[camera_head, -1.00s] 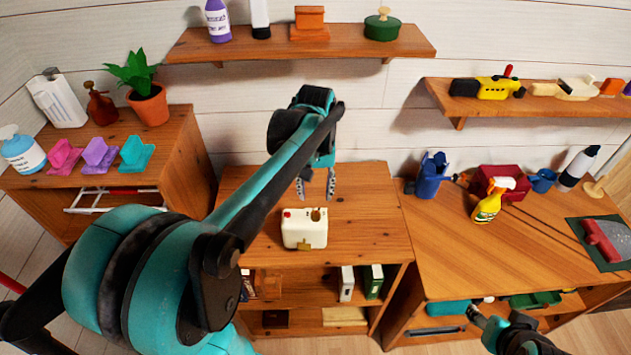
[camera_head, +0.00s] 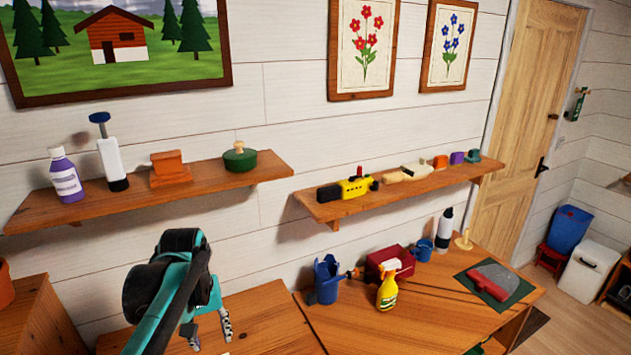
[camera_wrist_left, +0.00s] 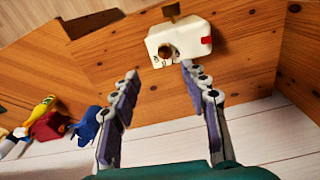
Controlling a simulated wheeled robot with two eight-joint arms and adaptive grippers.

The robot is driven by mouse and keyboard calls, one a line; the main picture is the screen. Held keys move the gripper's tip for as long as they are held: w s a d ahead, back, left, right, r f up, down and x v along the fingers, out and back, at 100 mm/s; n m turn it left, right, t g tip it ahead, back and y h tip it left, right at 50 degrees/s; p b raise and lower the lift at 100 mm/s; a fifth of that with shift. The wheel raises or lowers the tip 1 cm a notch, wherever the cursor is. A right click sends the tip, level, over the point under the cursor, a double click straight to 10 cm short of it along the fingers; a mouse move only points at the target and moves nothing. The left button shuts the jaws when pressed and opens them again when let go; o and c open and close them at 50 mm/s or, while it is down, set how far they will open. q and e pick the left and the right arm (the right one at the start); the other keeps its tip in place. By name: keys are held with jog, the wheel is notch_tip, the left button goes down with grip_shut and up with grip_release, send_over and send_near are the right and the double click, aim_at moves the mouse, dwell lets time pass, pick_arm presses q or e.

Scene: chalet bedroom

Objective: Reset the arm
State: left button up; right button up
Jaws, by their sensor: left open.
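My left arm comes up from the bottom left in the head view. Its gripper (camera_head: 209,333) hangs over the wooden cabinet top (camera_head: 265,312), with its fingers apart and nothing between them. In the left wrist view the open fingers (camera_wrist_left: 160,95) point toward a small white box (camera_wrist_left: 190,40) with a brass knob and a red patch. The box stands on the wooden top just beyond the fingertips, apart from them. The box is not seen in the head view. My right gripper is not in view.
A blue pitcher (camera_head: 327,281), yellow spray bottle (camera_head: 388,290) and dark red box (camera_head: 390,264) stand on the right-hand desk (camera_head: 420,315). Two wall shelves, left (camera_head: 120,203) and right (camera_head: 400,190), hold several items above. A door (camera_head: 535,120) is at the right.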

pick_arm(q)
jog(key=s+d+f+m+t+b, duration=0.5)
jog(key=s+d+f, duration=0.3)
jog(key=f, duration=0.5)
jog(key=shift+s+d+t+b, duration=0.2)
jog(key=shift+s+t+b, duration=0.5)
jog(key=shift+s+b, duration=0.25)
jog(key=shift+f, duration=0.15)
